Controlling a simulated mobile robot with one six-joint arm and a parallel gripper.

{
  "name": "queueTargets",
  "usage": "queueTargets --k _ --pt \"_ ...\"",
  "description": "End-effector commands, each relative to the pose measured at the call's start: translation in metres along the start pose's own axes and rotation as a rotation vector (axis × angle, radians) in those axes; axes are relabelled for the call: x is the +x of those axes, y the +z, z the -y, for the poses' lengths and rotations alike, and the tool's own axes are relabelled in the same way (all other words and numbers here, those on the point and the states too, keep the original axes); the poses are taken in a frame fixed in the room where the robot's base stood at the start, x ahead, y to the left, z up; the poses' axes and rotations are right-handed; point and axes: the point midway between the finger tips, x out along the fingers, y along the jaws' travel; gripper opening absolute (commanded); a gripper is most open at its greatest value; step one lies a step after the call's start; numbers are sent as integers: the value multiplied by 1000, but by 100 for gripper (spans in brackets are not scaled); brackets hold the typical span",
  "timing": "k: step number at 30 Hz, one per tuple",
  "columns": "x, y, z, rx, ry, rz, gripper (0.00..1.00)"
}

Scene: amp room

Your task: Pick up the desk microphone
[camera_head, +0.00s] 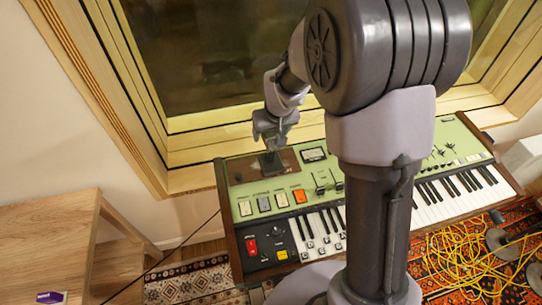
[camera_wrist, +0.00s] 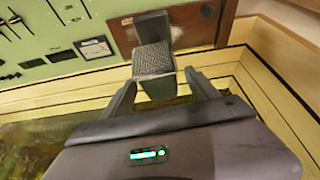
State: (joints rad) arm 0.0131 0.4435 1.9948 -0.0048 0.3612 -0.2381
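The desk microphone (camera_wrist: 154,58) has a grey mesh head and a dark block-like body, and it stands on the brown panel at the left end of the green keyboard (camera_head: 243,205). In the head view the microphone (camera_head: 270,164) is a small dark shape right under my gripper (camera_head: 272,140). In the wrist view my gripper (camera_wrist: 161,80) has its two fingers apart, one on each side of the microphone head. A small gap shows at the right finger; contact at the left finger cannot be told. The microphone's lower part is partly hidden.
A wooden window frame (camera_head: 180,182) rises close behind the keyboard. Yellow cables (camera_head: 465,260) lie on the patterned rug at the right. My arm hides the keyboard's middle.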

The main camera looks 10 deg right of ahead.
Motion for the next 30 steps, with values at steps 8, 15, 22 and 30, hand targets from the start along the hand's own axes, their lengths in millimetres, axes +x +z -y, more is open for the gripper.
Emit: queueTargets --k 8,15,22,30 --pt "0 0 0 0 0 0 14" --pt "-1 -1 0 0 0 -2 0" --pt "-2 -1 0 0 0 -2 0" --pt "-19 -9 0 1 0 -4 0"
